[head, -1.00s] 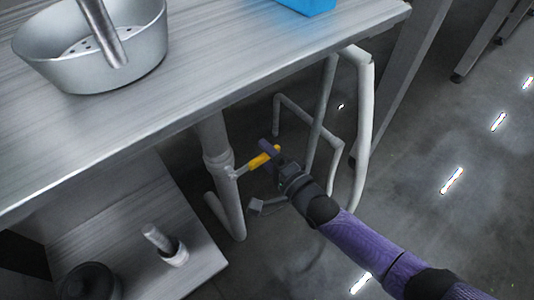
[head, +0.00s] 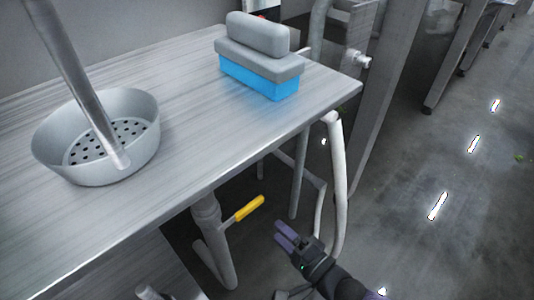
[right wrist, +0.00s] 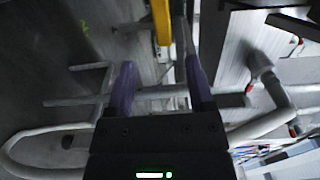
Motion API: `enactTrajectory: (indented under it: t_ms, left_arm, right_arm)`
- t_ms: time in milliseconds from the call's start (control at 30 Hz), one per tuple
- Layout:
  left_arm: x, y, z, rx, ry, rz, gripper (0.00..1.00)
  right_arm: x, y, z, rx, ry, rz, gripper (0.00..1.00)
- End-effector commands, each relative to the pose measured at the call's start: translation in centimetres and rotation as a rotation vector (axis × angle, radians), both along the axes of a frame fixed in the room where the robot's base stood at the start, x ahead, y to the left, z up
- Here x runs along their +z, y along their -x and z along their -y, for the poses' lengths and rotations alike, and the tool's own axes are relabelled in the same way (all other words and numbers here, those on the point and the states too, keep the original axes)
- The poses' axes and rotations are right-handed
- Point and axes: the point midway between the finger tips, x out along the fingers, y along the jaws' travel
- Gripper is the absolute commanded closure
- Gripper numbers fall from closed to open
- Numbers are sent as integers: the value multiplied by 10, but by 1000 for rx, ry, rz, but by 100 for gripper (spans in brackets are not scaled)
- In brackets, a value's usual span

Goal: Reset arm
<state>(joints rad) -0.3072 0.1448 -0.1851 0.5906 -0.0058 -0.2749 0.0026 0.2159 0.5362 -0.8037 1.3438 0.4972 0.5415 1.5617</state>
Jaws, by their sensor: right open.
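My right gripper (head: 280,232) is in the lower middle of the head view, below the tabletop's front edge. Its two purple fingers are apart with nothing between them. In the right wrist view the fingers (right wrist: 160,82) also stand apart and empty. The yellow valve handle (head: 249,208) sits on a grey pipe (head: 207,222) under the table, left of my right gripper and clear of it. The handle also shows at the top of the right wrist view (right wrist: 161,20), beyond the fingertips. My left gripper is not in view.
The grey tabletop (head: 190,150) carries a round perforated basin (head: 142,150) under a metal spout (head: 78,75) and a blue block with a grey top (head: 258,82). White bent pipes (head: 338,185) stand close behind my right gripper. Open floor lies to the right.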

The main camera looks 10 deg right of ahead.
Motion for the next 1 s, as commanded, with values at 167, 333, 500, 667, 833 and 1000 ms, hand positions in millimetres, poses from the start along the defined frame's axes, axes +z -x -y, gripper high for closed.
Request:
enactTrajectory:
  t_ms: [167, 333, 500, 667, 833, 1000]
  left_arm:
    - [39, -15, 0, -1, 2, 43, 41]
    - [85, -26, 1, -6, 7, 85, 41]
    - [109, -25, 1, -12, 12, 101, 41]
    - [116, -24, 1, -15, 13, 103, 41]
    - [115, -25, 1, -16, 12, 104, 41]
    - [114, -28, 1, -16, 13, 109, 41]
  right_arm:
    - [-47, 35, 37, -63, 512, -85, 32]
    - [-130, 180, 101, 224, 1258, -382, 32]
    - [-148, 329, 126, 701, 1540, -594, 32]
    - [-144, 396, 129, 953, 1580, -659, 32]
    - [-145, 406, 130, 994, 1583, -664, 32]
    - [-145, 405, 130, 990, 1584, -662, 32]
